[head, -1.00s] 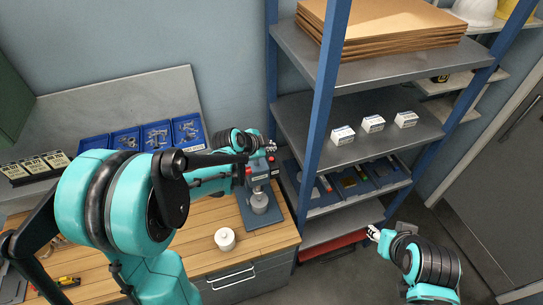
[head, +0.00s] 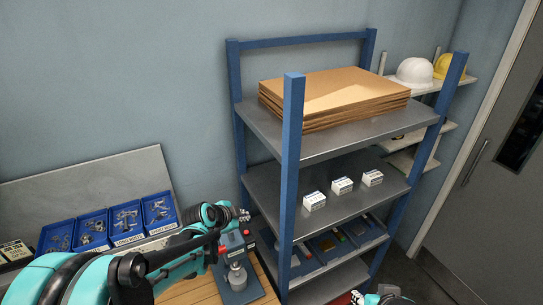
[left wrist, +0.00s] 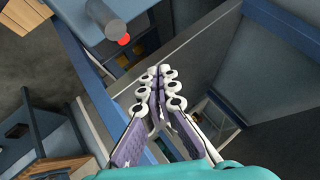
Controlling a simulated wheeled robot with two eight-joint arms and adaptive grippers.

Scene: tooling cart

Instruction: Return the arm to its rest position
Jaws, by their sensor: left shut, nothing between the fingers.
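My left arm comes in from the lower left of the head view. Its gripper (head: 244,214) is over the workbench's right end, in front of the blue shelf rack in the picture and close above the small press (head: 237,272). In the left wrist view the left gripper's white-and-purple fingers (left wrist: 158,82) are together with nothing between them. My right gripper (head: 358,297) only just shows at the bottom edge of the head view, and its opening cannot be made out.
The blue-framed shelf rack (head: 289,150) holds cardboard sheets (head: 335,95), several small white boxes (head: 343,186) and dark trays. Blue parts bins (head: 92,230) line the bench's back. A grey door (head: 480,200) is at right. Open wall lies above the bench.

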